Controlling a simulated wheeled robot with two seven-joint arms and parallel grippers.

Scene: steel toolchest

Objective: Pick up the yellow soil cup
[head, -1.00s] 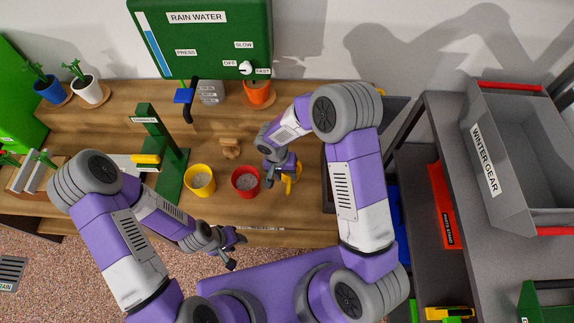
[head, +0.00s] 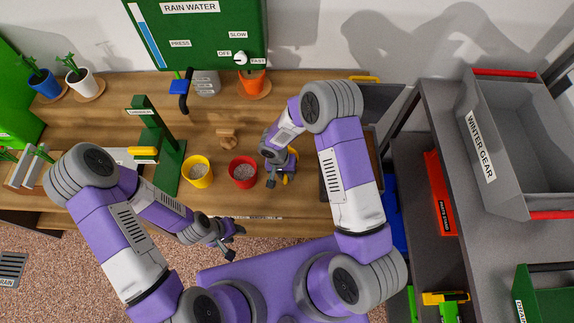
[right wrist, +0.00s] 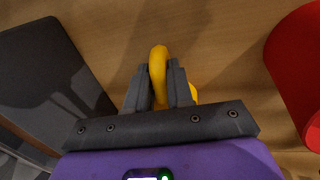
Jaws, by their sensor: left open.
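The yellow soil cup (head: 199,183) stands upright on the wooden bench near its front edge in the head view, filled with grey soil. My left gripper (head: 232,246) is open and empty, in front of the bench edge, to the lower right of the cup and apart from it. My right gripper (head: 276,182) is at the bench, right of the red cup (head: 243,183). In the right wrist view its fingers are closed around a yellow curved handle (right wrist: 158,62); the rest of that yellow object is mostly hidden.
The red cup, also at the right edge of the right wrist view (right wrist: 300,75), stands right of the yellow cup. A green stand (head: 165,165) rises left of the yellow cup. A wooden peg-like piece (head: 227,137) lies behind. A grey shelf (head: 430,110) is at right.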

